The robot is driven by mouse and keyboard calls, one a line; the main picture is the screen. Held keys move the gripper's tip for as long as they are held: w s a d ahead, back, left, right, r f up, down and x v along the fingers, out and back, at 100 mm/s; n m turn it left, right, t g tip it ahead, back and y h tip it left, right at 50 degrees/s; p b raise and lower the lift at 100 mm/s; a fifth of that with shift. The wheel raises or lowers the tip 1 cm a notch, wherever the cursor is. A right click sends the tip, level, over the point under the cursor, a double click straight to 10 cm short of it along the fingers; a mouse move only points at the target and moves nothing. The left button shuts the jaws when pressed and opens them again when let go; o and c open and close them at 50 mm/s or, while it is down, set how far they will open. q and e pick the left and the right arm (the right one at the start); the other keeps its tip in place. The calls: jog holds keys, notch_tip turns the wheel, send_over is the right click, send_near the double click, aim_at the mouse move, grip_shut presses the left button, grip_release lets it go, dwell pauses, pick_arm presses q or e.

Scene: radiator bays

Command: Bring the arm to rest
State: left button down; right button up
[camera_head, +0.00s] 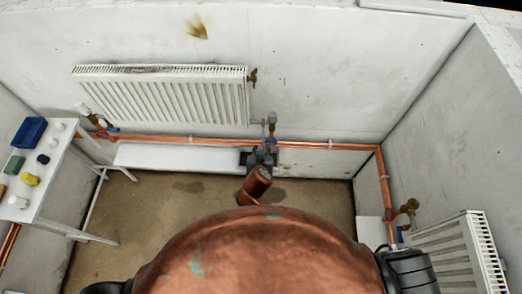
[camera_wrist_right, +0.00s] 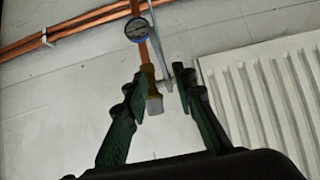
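My right gripper (camera_head: 262,157) is small and dark in the head view, at the end of my copper arm, in front of the back wall's low copper pipe. In the right wrist view my right gripper (camera_wrist_right: 157,82) has two green-padded fingers standing apart. A brass fitting (camera_wrist_right: 154,100) with a pale lever (camera_wrist_right: 160,45) shows in the gap between the fingertips. I cannot tell whether a finger touches it. A round gauge (camera_wrist_right: 137,29) is above it. My left gripper is not in view.
A radiator (camera_head: 165,98) hangs on the back wall, another (camera_head: 460,255) stands at right. Copper pipe (camera_head: 330,145) runs along the wall. A white bench (camera_head: 180,157) is below. A side table (camera_head: 45,200) at left holds a blue tray (camera_head: 30,132). The brown floor (camera_head: 150,215) shows bare areas.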

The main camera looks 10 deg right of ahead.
dwell(0.5)
jog(key=s+d+f+n+g, duration=0.15)
jog(key=s+d+f, duration=0.3)
jog(key=f, duration=0.65)
jog(key=s+d+f+n+g+y, duration=0.15)
jog(key=s+d+f, duration=0.3)
jog(key=f, duration=0.65)
jog(key=s+d+f+g+h, duration=0.1)
jog(key=s+d+f+g, duration=0.3)
jog(key=f, duration=0.7)
jog(key=s+d+f, duration=0.5)
jog(key=s+f, duration=0.1)
jog(key=s, duration=0.7)
jog(key=s+d+f+g, duration=0.1)
jog(key=s+d+f, duration=0.4)
jog(key=s, duration=0.8)
jog(key=s+d+f+g+b, duration=0.1)
jog(key=s+d+f, duration=0.4)
jog(key=s, duration=0.8)
notch_tip(320, 180, down, 2)
jog(key=shift+s+f+y, duration=0.1)
jog(key=shift+s+y, duration=0.1)
jog(key=shift+y, duration=0.25)
